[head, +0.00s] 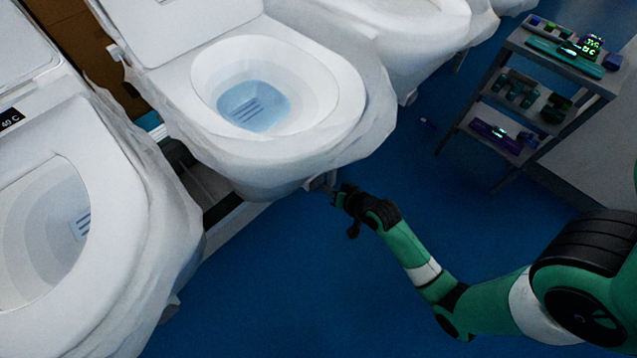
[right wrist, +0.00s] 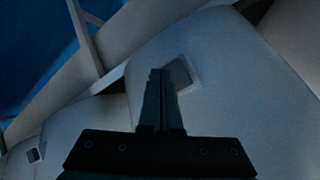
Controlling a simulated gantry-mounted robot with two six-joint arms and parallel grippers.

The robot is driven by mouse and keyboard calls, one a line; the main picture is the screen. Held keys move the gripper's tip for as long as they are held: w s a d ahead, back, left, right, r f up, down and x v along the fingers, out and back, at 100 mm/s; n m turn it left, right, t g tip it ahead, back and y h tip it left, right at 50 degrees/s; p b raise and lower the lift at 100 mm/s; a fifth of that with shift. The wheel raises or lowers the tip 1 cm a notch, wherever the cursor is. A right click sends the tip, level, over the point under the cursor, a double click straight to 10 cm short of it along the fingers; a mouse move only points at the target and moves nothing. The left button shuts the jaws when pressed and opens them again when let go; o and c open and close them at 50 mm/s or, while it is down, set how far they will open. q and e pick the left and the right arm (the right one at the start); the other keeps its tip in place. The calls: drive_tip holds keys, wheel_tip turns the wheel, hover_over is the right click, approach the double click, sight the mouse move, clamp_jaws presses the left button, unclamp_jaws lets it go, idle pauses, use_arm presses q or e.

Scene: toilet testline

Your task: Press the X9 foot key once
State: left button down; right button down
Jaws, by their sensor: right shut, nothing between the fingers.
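A white toilet (head: 250,150) with an open lid and blue water in its bowl stands at the upper middle of the head view. My right gripper (head: 335,192) is low beside the right underside of this toilet in the head view. In the right wrist view my right gripper (right wrist: 161,72) is shut and empty, its fingertips in front of a small grey square key (right wrist: 178,75) on a pale surface. The fingers overlap the key's left part; I cannot tell whether they touch it. No X9 label is readable. My left gripper is not in view.
Another toilet (head: 95,235) stands at the left, and more stand at the top. A shelf rack (head: 530,95) with small devices is at the upper right. The blue floor (head: 300,290) is clear around my right arm. A second small square (right wrist: 35,153) shows in the right wrist view.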

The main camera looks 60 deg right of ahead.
drive_tip(key=shift+w+d, duration=0.1)
drive_tip(key=shift+w, duration=0.25)
idle(0.3)
idle(0.4)
drive_tip(key=shift+s+a+p, duration=0.2)
drive_tip(key=shift+s+p, duration=0.35)
drive_tip(key=shift+s, duration=0.3)
drive_tip(key=s, duration=0.1)
drive_tip(key=s+a+p, duration=0.1)
drive_tip(key=s, duration=0.2)
drive_tip(key=shift+s+a+p, duration=0.3)
drive_tip(key=shift+a+p, duration=0.05)
drive_tip(key=shift+p, duration=0.05)
idle(0.5)
